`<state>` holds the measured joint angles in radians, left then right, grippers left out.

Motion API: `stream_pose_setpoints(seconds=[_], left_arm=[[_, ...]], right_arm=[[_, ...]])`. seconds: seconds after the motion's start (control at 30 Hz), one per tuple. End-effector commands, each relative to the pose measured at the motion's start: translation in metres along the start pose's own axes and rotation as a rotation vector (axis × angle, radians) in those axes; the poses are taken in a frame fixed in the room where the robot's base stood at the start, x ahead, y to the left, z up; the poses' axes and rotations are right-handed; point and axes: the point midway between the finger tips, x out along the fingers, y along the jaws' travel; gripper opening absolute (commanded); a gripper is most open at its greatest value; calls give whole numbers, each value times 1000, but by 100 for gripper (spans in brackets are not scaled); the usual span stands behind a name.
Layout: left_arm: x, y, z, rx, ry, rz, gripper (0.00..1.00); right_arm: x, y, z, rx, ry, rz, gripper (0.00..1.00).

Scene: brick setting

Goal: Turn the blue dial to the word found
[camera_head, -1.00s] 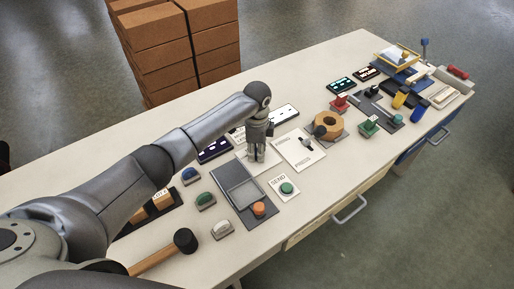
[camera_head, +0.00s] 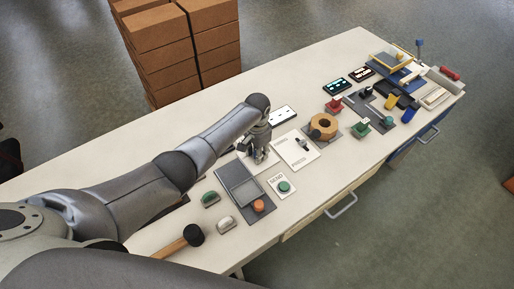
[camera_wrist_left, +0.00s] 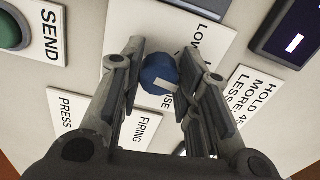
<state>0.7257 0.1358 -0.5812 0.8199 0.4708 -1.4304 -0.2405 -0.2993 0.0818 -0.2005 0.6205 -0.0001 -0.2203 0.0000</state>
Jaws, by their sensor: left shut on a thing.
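The blue dial (camera_wrist_left: 158,72) shows in the left wrist view, with a pale pointer mark on it. It sits on a white card (camera_wrist_left: 200,30) with printed words; "LOW" and the letters "SE" show, and the rest is hidden by the fingers. My left gripper (camera_wrist_left: 160,60) has a finger on each side of the dial and is shut on it. In the head view my left gripper (camera_head: 262,158) is down at the card, tilted, and hides most of the dial. My right gripper is not in view.
A white slider card (camera_head: 300,158) lies close to the right of the gripper. A green SEND button (camera_head: 284,187), a grey panel with an orange button (camera_head: 258,206) and a mallet (camera_head: 195,235) are nearer. A wooden ring (camera_head: 332,126) stands farther right.

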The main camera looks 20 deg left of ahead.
Motion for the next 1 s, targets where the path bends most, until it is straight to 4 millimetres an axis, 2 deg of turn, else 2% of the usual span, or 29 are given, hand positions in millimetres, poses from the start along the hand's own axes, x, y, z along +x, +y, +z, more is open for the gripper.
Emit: stream_pose_setpoints(seconds=[0.33,0.87,0.9,1.0], left_arm=[[-1,1,-1,-133,2,2,7],[0,1,-1,-154,3,0,7],[0,1,-1,-154,3,0,35],[0,1,-1,-153,3,0,48]], right_arm=[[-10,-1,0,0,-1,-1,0],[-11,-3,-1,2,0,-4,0],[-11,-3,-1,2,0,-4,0],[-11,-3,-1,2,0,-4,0]])
